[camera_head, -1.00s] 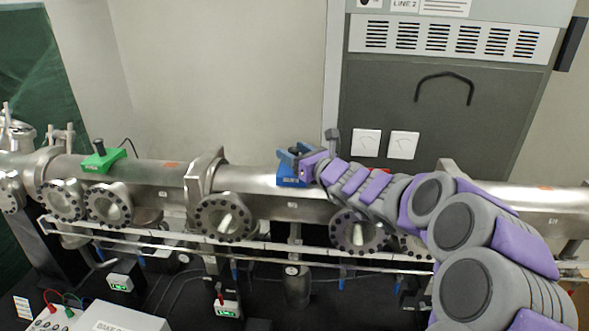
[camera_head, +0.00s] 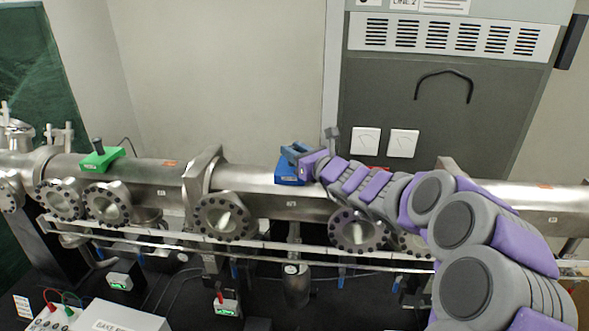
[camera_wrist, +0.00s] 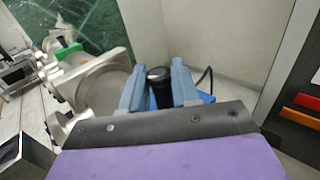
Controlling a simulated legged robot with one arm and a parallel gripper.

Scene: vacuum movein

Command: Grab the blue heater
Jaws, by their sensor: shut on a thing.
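The blue heater (camera_head: 289,172) sits on top of the steel beam pipe (camera_head: 250,178), right of the large middle flange. In the wrist view its black knob handle (camera_wrist: 159,88) stands between my two blue-grey fingers, and part of its blue body (camera_wrist: 206,98) shows behind them. My gripper (camera_head: 290,152) is at the top of the heater, with the arm reaching in from the right. It is shut on the heater's handle in the wrist view (camera_wrist: 160,82). The underside of the heater is hidden from both views.
A green heater (camera_head: 101,158) with a black handle sits farther left on the pipe; it also shows in the wrist view (camera_wrist: 68,52). A raised flange (camera_head: 204,172) stands between the two. A grey cabinet (camera_head: 450,120) is behind the arm. Space above the pipe is clear.

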